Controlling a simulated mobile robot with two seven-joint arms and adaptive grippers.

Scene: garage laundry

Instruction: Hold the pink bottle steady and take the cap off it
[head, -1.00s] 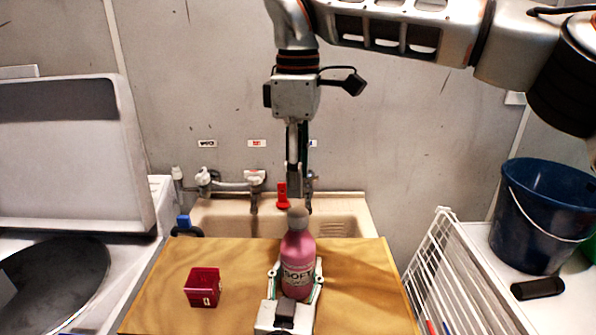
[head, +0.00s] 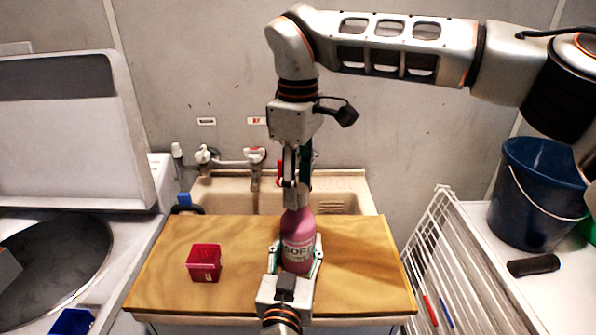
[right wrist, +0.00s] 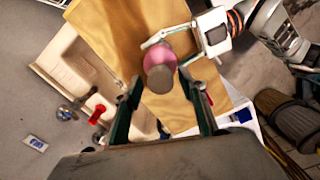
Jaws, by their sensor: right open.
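The pink bottle (head: 298,252) stands upright on the wooden board (head: 215,232). My left gripper (head: 297,258) is shut on its body from the near side, one finger on each side. It also shows in the right wrist view (right wrist: 180,45). My right gripper (head: 297,198) points straight down over the bottle's top and is open. In the right wrist view the grey-brown cap (right wrist: 160,80) lies between the two spread fingertips, apparently touching neither.
A dark red box (head: 205,262) sits on the board left of the bottle. A sink (head: 340,200) with taps is behind the board. A white wire rack (head: 435,250) and blue bucket (head: 540,195) are at the right. The board's right part is clear.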

